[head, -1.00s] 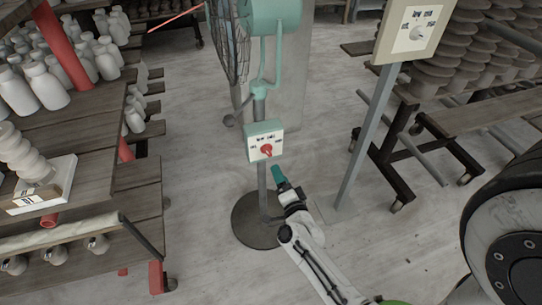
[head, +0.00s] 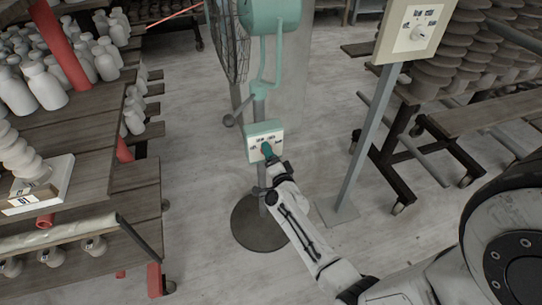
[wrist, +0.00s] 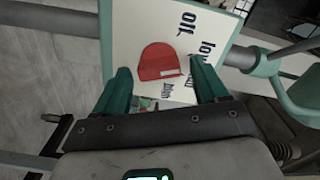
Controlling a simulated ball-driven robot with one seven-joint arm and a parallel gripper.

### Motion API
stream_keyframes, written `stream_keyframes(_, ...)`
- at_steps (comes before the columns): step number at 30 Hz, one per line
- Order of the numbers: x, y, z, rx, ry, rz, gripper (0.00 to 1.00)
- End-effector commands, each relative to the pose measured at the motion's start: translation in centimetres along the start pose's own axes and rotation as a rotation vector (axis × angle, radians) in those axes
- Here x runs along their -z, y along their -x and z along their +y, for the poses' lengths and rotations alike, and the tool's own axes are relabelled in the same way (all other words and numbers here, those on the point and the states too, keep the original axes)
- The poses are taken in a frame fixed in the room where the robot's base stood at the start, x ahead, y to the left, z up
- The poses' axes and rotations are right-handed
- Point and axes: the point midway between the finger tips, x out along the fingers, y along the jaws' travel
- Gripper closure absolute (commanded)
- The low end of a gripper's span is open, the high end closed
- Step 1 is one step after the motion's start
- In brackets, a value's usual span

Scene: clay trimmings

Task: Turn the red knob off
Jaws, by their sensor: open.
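The red knob (wrist: 161,60) is on the white face of a control box (wrist: 135,25) in the wrist view. "Off", "low" and "high" labels show around it, with another label partly hidden by a finger. A short white mark shows on the knob's lower right; I cannot tell its exact setting. My gripper (wrist: 160,70) is open, its teal fingers on either side of the knob, with gaps visible. In the head view my gripper (head: 268,152) is in front of the teal control box (head: 264,130) on the fan's pole and hides the knob.
The fan's round base (head: 258,235) stands on the floor below. A shelf with white bottles (head: 45,88) is at left. Racks of clay pieces (head: 480,60) stand at right.

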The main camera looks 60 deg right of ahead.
Motion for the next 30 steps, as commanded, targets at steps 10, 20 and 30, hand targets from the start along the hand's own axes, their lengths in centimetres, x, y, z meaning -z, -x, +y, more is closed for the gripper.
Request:
stream_keyframes(10,-0.01,0.04,0.00,0.000,0.000,0.000,0.49)
stream_keyframes(20,-0.02,0.05,0.02,0.000,0.000,0.000,0.80)
stream_keyframes(30,-0.04,0.06,-0.08,-0.001,0.042,-0.002,0.84)
